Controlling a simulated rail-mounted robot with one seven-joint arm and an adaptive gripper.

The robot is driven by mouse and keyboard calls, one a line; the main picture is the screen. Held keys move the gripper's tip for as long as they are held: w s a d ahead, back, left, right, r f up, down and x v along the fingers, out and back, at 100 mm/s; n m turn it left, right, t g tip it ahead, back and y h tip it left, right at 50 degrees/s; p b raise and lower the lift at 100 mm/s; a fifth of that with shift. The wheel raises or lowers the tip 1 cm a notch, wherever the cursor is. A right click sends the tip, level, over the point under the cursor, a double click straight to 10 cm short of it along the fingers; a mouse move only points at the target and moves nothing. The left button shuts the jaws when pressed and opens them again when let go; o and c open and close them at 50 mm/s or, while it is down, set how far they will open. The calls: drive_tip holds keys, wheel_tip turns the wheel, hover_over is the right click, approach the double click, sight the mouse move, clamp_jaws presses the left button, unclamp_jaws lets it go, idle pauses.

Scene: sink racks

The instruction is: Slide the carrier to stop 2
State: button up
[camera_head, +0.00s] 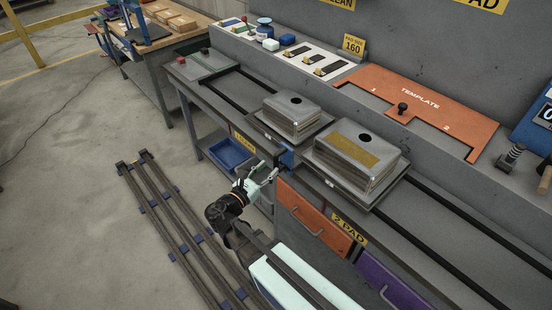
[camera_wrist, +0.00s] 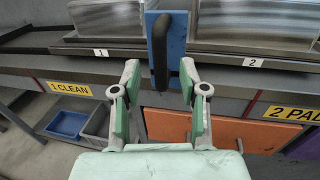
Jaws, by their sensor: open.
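The carrier shows as two joined flat trays on dark rails, with plates marked 1 and 2 in the wrist view. A metal sink (camera_head: 293,116) sits upside down on the left tray (camera_head: 262,134). A larger sink (camera_head: 345,172) with a tan pad sits on the right tray (camera_head: 318,173). A blue plate (camera_wrist: 177,42) with a black upright handle (camera_wrist: 160,50) stands at the carrier's front, between the sinks. My gripper (camera_wrist: 160,84) is open and empty. Its fingers (camera_head: 268,177) lie to either side of the handle in the wrist view, apart from it.
The 1 CLEAN label (camera_head: 244,142) and 2 PAD label (camera_head: 349,230) are on the bench front. Bare rails (camera_head: 450,220) run right of the carrier. An orange template (camera_head: 430,108) and a switch panel (camera_head: 308,57) lie behind. An orange drawer (camera_head: 312,218) is below.

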sight(275, 163)
drive_tip(key=shift+p+x, duration=0.6)
drive_tip(key=shift+x, duration=2.1)
clamp_jaws()
